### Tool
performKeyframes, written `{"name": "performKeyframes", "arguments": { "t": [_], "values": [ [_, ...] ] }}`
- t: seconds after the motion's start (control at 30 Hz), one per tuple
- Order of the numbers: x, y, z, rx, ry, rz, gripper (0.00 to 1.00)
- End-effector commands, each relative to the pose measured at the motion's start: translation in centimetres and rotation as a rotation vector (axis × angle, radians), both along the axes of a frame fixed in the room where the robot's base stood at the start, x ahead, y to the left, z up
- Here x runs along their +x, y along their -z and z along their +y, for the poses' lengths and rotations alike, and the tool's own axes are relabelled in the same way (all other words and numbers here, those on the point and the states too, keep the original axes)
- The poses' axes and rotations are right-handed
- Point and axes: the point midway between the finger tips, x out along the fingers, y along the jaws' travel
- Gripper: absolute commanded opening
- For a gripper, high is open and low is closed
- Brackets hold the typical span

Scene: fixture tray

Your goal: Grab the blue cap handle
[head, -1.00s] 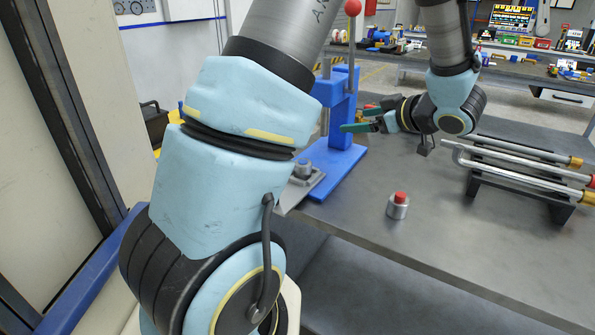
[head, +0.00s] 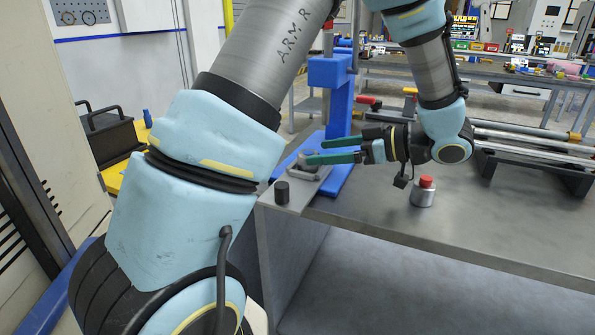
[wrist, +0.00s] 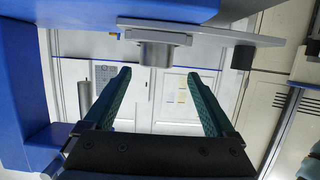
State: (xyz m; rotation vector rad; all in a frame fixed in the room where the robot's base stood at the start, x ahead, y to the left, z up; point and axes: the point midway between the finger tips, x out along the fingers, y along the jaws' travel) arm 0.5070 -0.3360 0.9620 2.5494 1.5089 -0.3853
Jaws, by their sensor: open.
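My gripper (head: 316,151) is open and empty, its two green fingers pointing left in front of the blue press (head: 339,98). In the head view the fingers overlap the grey fixture plate (head: 293,196) beside the press base. In the wrist view my gripper (wrist: 159,73) has a clear gap between its fingers. The fixture plate (wrist: 222,34) and a grey round part (wrist: 156,53) under it show inverted at the top. I cannot make out a handle with a blue cap in either view.
A black cylinder (head: 282,192) stands on the plate's near corner. A silver cylinder with a red top (head: 423,192) stands on the grey table (head: 470,217). A black rack (head: 537,169) with metal rods is at the right. The table front is mostly clear.

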Motion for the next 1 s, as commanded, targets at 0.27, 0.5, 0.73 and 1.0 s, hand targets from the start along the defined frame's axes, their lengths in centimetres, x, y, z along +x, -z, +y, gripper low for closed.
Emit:
{"name": "performKeyframes", "arguments": {
  "t": [0.27,0.5,0.73,1.0],
  "values": [
    [0.7,0.8,1.5,0.004,-0.005,0.002,0.90],
    [2.4,1.8,3.6,0.004,-0.005,0.004,0.90],
    [3.8,2.7,5.7,0.002,-0.002,0.002,0.90],
    [3.9,2.9,5.9,0.001,-0.002,0.001,0.90]
  ]
}}
